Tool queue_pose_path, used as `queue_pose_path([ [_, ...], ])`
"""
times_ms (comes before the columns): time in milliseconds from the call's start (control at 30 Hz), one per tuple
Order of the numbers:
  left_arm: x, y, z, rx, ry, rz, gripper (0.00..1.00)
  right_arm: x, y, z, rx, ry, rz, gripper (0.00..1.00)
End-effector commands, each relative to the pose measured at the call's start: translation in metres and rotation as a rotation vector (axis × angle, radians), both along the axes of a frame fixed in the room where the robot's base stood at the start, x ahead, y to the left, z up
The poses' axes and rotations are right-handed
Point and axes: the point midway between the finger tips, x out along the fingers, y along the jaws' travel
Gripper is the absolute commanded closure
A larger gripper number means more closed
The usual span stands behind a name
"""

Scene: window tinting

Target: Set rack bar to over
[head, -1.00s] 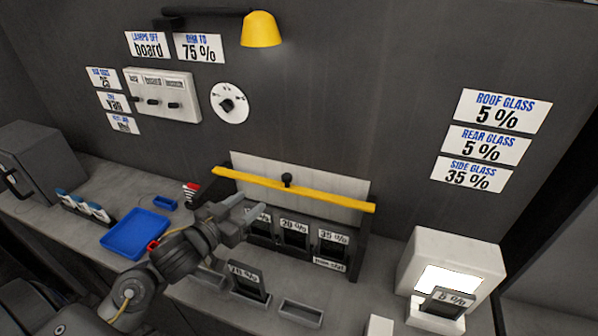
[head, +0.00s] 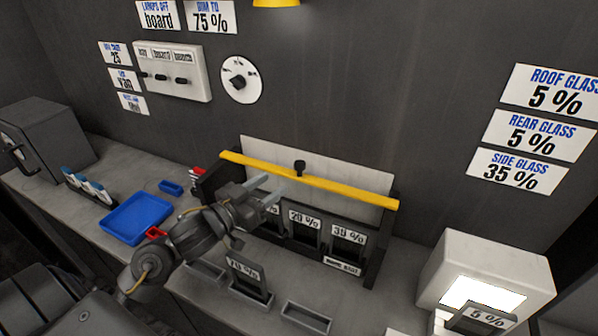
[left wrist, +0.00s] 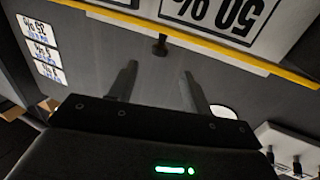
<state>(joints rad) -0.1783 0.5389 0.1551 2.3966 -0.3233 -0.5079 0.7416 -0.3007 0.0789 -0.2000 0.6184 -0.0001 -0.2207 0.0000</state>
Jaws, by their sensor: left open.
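The yellow rack bar (head: 330,186) runs across the top front of the dark rack (head: 375,240), with a small black knob (head: 300,167) standing up near its middle. The bar also crosses the left wrist view (left wrist: 215,50), where the knob (left wrist: 160,46) lies ahead of the fingers. My left gripper (head: 272,190) is open and empty, just in front of the bar and left of the knob in the head view. Its two fingers (left wrist: 158,85) are apart with nothing between them. The gripper partly hides the left card in the rack. My right gripper is not in view.
Cards marked 20 % (head: 304,220) and 35 % (head: 347,236) sit in the rack. A 70 % card (head: 244,272) stands in front, beside an empty holder (head: 306,318). A blue tray (head: 135,218) lies left; a white lit box (head: 490,275) stands right.

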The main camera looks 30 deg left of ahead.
Motion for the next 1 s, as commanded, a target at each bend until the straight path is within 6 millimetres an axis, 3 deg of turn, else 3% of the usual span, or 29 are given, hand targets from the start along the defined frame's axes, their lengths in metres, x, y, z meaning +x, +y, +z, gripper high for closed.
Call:
queue_pose_path([
  [233,0.016,-0.003,0.003,-0.003,-0.001,0.003,0.51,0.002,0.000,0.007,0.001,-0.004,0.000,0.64],
  [700,0.092,-0.023,0.003,-0.002,0.000,0.003,0.51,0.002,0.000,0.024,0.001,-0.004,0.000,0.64],
  [1000,0.104,-0.027,0.001,0.001,0.000,0.002,0.51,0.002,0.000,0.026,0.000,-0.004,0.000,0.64],
])
